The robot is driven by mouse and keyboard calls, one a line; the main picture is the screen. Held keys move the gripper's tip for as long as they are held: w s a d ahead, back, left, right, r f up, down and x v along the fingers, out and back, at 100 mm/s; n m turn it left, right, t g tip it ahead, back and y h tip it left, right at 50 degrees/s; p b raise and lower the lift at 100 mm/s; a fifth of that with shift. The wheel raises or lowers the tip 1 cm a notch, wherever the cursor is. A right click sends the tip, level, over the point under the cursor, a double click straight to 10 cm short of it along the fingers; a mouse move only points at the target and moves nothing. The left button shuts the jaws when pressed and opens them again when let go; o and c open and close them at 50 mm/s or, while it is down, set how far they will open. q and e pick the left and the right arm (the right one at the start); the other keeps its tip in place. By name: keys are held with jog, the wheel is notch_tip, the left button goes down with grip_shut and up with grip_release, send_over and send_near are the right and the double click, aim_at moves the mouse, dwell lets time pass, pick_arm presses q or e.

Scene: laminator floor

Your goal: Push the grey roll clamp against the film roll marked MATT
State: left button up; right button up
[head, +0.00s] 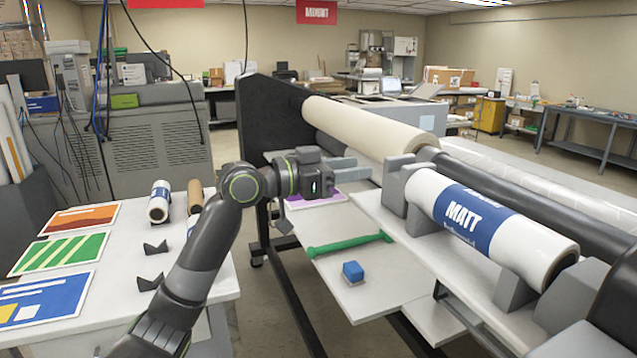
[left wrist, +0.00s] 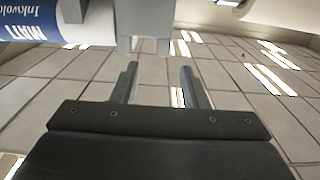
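The film roll marked MATT (head: 485,222), white with a blue band, lies on grey cradles on the white shelf of the machine. The grey roll clamp (head: 393,188) stands at the roll's left end. I cannot tell whether the two touch. In the left wrist view the roll (left wrist: 38,22) is at upper left and a grey block, likely the clamp (left wrist: 145,18), is at top centre. My left gripper (head: 355,168) is just left of the clamp, its fingers pointing at it. In the left wrist view the fingers (left wrist: 160,85) are apart with nothing between them. My right gripper is not visible.
A cream roll (head: 370,128) and a dark roller (head: 520,185) lie behind the film roll. A green tool (head: 345,245) and a blue block (head: 352,272) are on the lower shelf. A table (head: 110,300) with coloured prints stands at left.

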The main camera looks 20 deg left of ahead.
pick_arm(q)
jog(key=b+v, duration=0.1)
jog(key=v, duration=0.5)
jog(key=shift+b, duration=0.35)
jog(key=shift+s, duration=0.1)
